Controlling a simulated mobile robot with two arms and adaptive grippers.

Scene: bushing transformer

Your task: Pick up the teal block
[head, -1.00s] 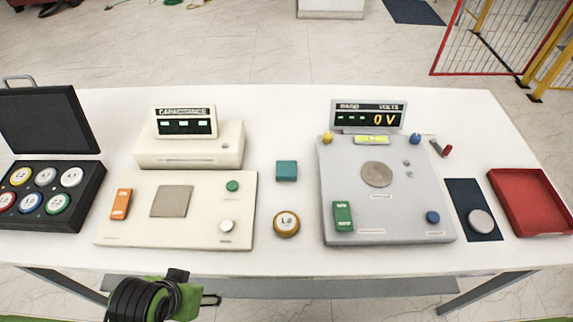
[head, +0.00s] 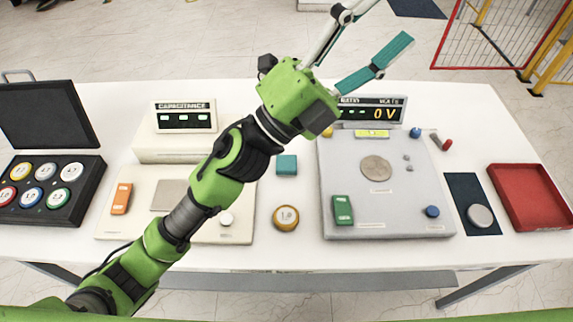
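The teal block (head: 287,165) lies on the white table, between the capacitance device and the grey meter panel. My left gripper (head: 391,20) is raised at the top of the head view, past the block and over the far side of the table. The teal block stays fully visible, to the right of the arm. My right gripper is not in view.
A gold-rimmed round weight (head: 286,217) sits in front of the block. The cream capacitance panel (head: 118,228) is at left and the grey panel (head: 387,218) at right. A black case (head: 88,205) of round pieces and a red tray (head: 530,197) flank them.

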